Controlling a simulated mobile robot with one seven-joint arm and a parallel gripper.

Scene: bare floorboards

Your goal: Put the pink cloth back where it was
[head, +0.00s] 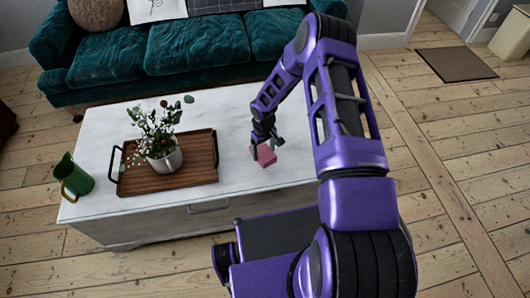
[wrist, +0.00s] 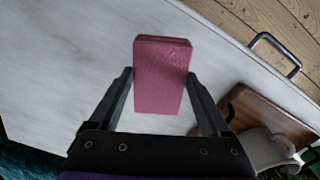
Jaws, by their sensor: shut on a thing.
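The pink cloth (wrist: 160,75) is a folded, block-like piece between the two fingers of my gripper (wrist: 160,88) in the wrist view. In the head view the pink cloth (head: 264,155) is at the fingertips of my gripper (head: 264,147), over the right part of the white table (head: 235,130). My gripper is shut on the cloth. I cannot tell whether the cloth touches the table top.
A wooden tray (head: 195,178) with black handles holds a potted plant (head: 160,140) left of the cloth. A green jug (head: 75,180) stands by the table's left end. A teal sofa (head: 200,45) is behind. The white top around the cloth is clear.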

